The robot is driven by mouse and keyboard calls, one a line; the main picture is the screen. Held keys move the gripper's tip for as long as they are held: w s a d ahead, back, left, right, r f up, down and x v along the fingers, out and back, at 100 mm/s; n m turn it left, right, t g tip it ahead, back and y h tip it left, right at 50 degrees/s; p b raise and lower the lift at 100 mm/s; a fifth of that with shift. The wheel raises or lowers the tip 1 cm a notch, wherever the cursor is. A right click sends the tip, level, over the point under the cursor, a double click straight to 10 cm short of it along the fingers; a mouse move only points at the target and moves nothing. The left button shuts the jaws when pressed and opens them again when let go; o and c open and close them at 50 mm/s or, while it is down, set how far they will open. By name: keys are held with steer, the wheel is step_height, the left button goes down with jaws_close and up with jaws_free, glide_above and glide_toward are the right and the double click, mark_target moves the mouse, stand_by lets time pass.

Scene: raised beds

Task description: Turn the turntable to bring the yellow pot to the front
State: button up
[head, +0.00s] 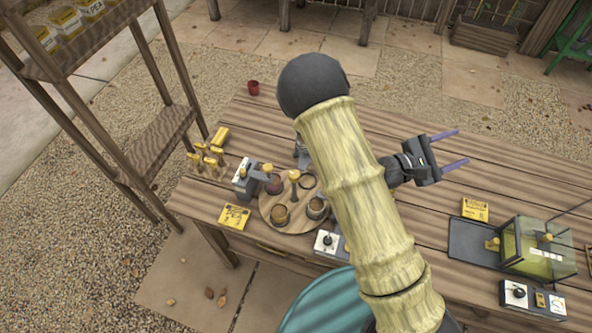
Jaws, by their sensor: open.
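The round wooden turntable (297,225) lies on the table left of my arm. Several small pots stand around its rim, and a yellow-topped peg (294,177) rises near its middle. An amber-brown pot (281,216) is at its front left and a grey pot (317,208) at its front right. A dark reddish pot (273,186) is at the back left. I cannot tell for sure which pot is the yellow one. My arm hides part of the turntable's right side. My gripper (462,146) is open and empty, above the table, well right of the turntable.
A grey device (243,178) with a yellow knob stands close left of the turntable, and a switch box (327,241) at its front right. A glass tank (537,249) stands right. The table around my gripper is clear.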

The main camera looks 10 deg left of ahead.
steer(key=s+d+f+m+g+y, duration=0.1)
steer(key=s+f+m+g+y, duration=0.25)
steer(key=s+m+g, duration=0.35)
steer(key=s+d+f+m+g+y, duration=0.2)
steer(key=s+f+m+g+y, duration=0.15)
steer(key=s+g, duration=0.35)
steer(key=a+r+m+t+y+b, duration=0.1)
steer(key=a+r+m+t+y, duration=0.4)
steer(key=a+y, duration=0.5)
steer(key=w+a+m+t, duration=0.1)
steer(key=m, duration=0.1)
steer(key=shift+a+m+t+y+b, duration=0.15)
steer(key=shift+m+t+y+b, duration=0.2)
steer(key=shift+t+y+b, duration=0.05)
steer(key=c, duration=0.4)
steer(key=shift+o, duration=0.2)
